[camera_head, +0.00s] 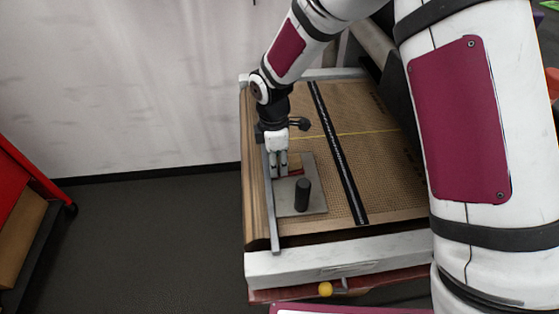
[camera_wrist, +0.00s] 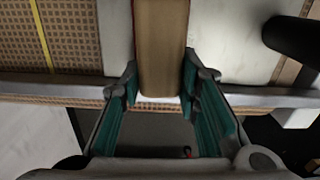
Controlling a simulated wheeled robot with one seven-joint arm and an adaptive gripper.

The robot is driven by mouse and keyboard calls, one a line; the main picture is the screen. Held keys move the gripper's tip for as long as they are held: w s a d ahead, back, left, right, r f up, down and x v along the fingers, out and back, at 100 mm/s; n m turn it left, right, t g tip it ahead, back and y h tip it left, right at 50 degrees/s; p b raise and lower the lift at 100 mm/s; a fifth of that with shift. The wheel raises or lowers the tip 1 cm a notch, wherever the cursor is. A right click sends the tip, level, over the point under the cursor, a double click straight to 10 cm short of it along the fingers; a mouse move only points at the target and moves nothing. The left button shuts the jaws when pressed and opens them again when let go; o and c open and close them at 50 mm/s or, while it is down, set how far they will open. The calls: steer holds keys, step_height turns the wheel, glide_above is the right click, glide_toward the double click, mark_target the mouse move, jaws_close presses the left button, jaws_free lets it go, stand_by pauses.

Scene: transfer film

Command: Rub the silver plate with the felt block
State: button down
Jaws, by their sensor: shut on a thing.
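The silver plate (camera_head: 318,190) lies flat on the brown patterned bed near its left edge. Its pale surface shows on both sides of the block in the wrist view (camera_wrist: 230,45). My gripper (camera_head: 279,171) points down over the plate's left part. In the wrist view my gripper (camera_wrist: 160,85) is shut on the felt block (camera_wrist: 161,48), a tan block with thin red edges between the teal finger pads. In the head view the fingers mostly hide the block. I cannot tell whether its underside touches the plate.
A dark upright cylinder (camera_head: 302,195) stands on the plate close to my gripper, and shows at the wrist view's upper right (camera_wrist: 290,40). A grey metal rail (camera_head: 270,210) runs along the plate's left side. A black strip (camera_head: 338,152) crosses the bed to the right.

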mark_target(290, 159)
steer(key=a, duration=0.2)
steer(key=shift+s+a+r+y, duration=0.2)
steer(key=shift+a+r+y, duration=0.1)
steer(key=shift+a, duration=0.1)
steer(key=shift+w+d+r, duration=0.1)
steer(key=shift+w+d, duration=0.15)
steer(key=shift+d, duration=0.85)
steer(key=shift+d, duration=0.15)
steer(key=shift+w+d, duration=0.2)
steer(key=shift+d, duration=0.75)
steer(key=shift+w+d, duration=0.15)
steer(key=shift+d, duration=0.75)
steer(key=shift+w+d+f, duration=0.1)
steer(key=shift+w+d, duration=0.05)
steer(key=shift+d, duration=0.75)
steer(key=shift+w+d+f, duration=0.1)
steer(key=shift+w+d, duration=0.05)
steer(key=shift+d, duration=0.7)
steer(key=shift+f, duration=0.2)
steer(key=shift+a, duration=0.15)
